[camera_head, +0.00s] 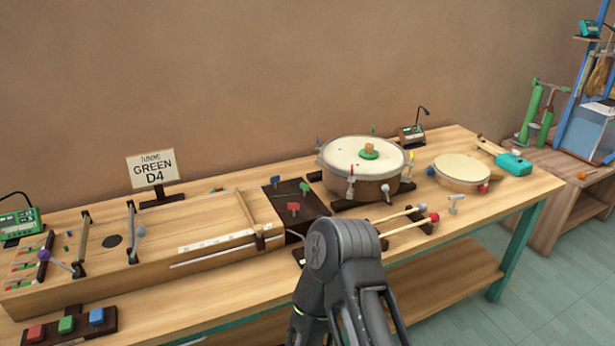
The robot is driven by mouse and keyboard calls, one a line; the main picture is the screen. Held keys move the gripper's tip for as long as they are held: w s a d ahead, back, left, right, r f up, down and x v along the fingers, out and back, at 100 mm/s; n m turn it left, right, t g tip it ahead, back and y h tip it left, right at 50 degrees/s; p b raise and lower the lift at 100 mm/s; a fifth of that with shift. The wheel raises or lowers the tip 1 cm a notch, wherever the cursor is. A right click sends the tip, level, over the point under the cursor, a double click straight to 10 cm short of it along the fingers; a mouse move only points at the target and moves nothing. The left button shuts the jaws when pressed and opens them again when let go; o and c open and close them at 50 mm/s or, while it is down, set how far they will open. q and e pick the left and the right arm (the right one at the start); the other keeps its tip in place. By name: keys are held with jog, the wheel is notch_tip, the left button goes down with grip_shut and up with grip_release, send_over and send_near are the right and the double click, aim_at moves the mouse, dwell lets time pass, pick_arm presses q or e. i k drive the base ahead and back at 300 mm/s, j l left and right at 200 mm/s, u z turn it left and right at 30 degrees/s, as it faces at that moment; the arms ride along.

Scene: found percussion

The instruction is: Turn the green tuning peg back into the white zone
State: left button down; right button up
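A dark block (268,205) at the right end of the long wooden string box (190,232) carries small T-shaped pegs. A sign (153,171) behind the box reads "GREEN D4". One of my grey arms (345,245) rises at the bottom centre, in front of the table edge. I see no fingertips of either gripper.
A drum (365,185) stands right of the dark block, with two mallets (410,226) before it. A smaller drum (461,168) is farther right. Red, green and blue blocks (66,324) sit on a dark holder at the front left. A green-cased device (20,222) stands at the far left.

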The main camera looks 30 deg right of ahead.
aim_at(306, 187)
jog(key=l+u, duration=0.1)
jog(key=l, duration=0.4)
jog(key=k+l+u, duration=0.15)
jog(key=l, duration=0.35)
jog(key=k+l+u, duration=0.1)
jog(key=l, duration=0.4)
